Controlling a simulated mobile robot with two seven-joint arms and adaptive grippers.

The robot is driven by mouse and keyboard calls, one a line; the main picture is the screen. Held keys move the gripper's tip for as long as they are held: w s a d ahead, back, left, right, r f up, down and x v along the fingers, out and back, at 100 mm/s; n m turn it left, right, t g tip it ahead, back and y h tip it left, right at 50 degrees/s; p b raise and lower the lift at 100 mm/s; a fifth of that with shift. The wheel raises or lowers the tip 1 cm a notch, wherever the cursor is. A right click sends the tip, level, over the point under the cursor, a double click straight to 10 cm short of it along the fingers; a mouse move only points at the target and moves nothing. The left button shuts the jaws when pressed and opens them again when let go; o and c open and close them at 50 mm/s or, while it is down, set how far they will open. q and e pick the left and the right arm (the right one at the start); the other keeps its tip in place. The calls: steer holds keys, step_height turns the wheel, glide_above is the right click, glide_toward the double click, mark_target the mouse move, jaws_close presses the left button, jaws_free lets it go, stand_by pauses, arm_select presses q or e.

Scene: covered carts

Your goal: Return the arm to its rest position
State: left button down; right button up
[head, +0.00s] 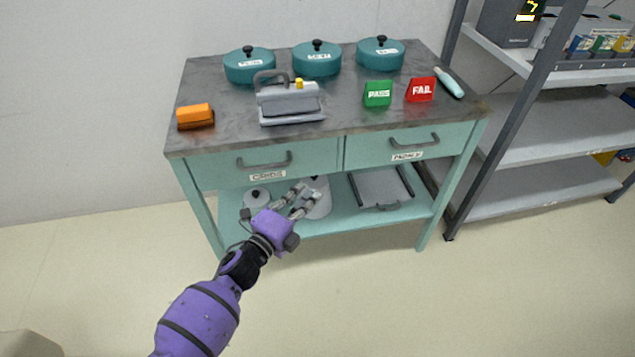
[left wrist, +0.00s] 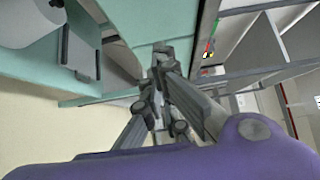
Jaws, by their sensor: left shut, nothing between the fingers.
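My left arm, purple with dark bands, reaches in from the bottom left of the head view. Its gripper (head: 302,197) is in front of the teal cart (head: 340,160), below the drawer fronts and near the lower shelf. In the left wrist view the gripper's grey fingers (left wrist: 160,62) come together with nothing between them. In the head view the gripper partly hides a pale grey container (head: 320,205) on the lower shelf. I cannot tell whether the gripper touches the cart. My right gripper is not in view.
The cart top holds several teal lidded pots (head: 317,60), a grey handled device (head: 290,103), an orange block (head: 195,116), a green PASS sign (head: 378,93) and a red FAIL sign (head: 421,90). A grey shelf rack (head: 540,130) stands at right. The floor in front is clear.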

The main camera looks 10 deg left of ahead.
arm_select(q)
steer(key=v, duration=0.3)
steer(key=shift+s+r, duration=0.1)
steer(key=shift+s, duration=0.2)
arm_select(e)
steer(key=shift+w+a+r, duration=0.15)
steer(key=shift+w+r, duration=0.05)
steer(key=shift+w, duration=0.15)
